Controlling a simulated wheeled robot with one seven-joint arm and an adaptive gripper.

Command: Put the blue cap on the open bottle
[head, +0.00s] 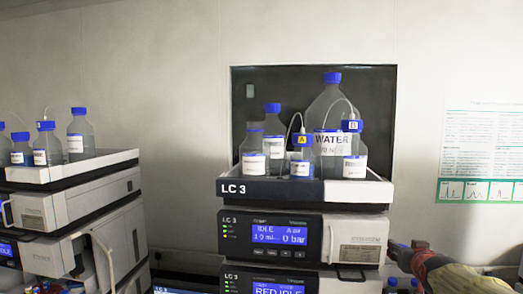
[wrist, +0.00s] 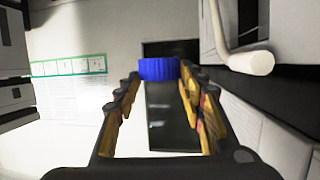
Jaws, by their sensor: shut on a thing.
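The blue cap (wrist: 159,68) is between the fingertips of my gripper (wrist: 159,80) in the wrist view, and the fingers are shut on it. Several clear bottles stand upright on the tray. The front left bottle (head: 253,152) shows only a thin blue ring at its neck and looks uncapped, though it is too small to be certain. The cap is well apart from the bottles.
The LC 3 tray (head: 240,190) has a raised front edge, and its bottles stand close together, some with tubing. A second stack with bottles on its tray (head: 105,165) stands at the left. In the wrist view a white handle (wrist: 248,63) is close on the right.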

